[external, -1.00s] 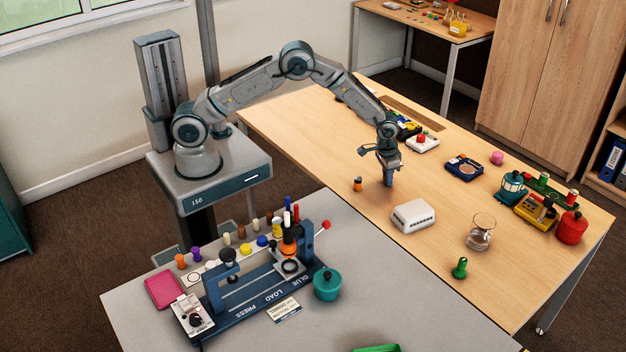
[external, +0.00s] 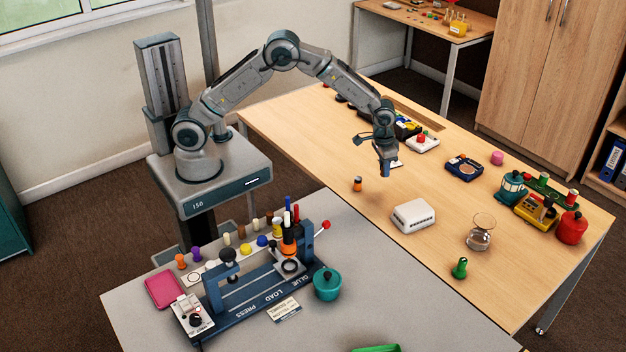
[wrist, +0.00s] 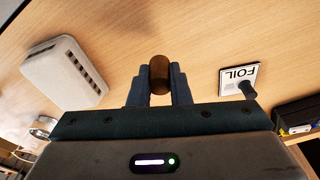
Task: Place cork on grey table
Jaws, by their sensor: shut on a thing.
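My gripper (external: 385,172) is shut on the cork (wrist: 159,74), a brown rounded piece between the two blue fingers in the wrist view. In the external view my gripper hangs above the wooden table (external: 300,135), and the cork cannot be made out there. The grey table (external: 400,305) is in the foreground of the external view, apart from my gripper.
A white vented box (external: 413,215) stands on the wooden table, also in the wrist view (wrist: 62,75). A blue press (external: 262,290), a teal pot (external: 327,284) and several pegs occupy the grey table. Its right part is mostly clear.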

